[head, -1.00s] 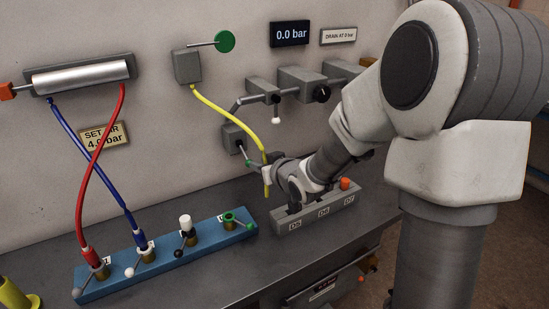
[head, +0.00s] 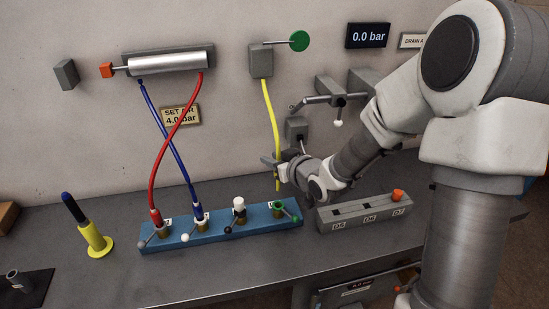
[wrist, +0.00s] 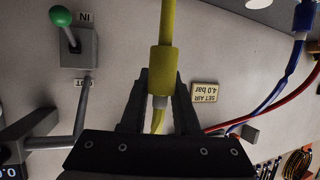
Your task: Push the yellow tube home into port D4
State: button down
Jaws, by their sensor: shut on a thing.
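The yellow tube (head: 267,110) hangs from a grey wall box. My gripper (head: 275,163) is shut on it near its lower end. In the wrist view the tube's thicker yellow collar (wrist: 162,60) sits between the fingertips of my gripper (wrist: 163,78). The free end (head: 277,186) points down and appears just above the rightmost brass port (head: 278,211) on the blue block, beside a green lever. I take this port for D4, but its label is not readable. Whether the end touches the port cannot be told.
The blue block (head: 222,232) also holds a red hose (head: 153,185), a blue hose (head: 180,165) and a white-capped port (head: 239,204). A grey block (head: 345,222) marked D5 to D7 stands right. A yellow stand (head: 95,238) is at left.

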jog(key=shift+f, duration=0.1)
notch_tip(320, 180, down, 6)
jog(key=b, duration=0.5)
jog(key=shift+b, duration=0.35)
jog(key=shift+f+b, duration=1.8)
jog(key=shift+b, duration=0.4)
dwell(1.3)
jog(key=c, duration=0.6)
grip_release()
jog(key=shift+r, duration=0.1)
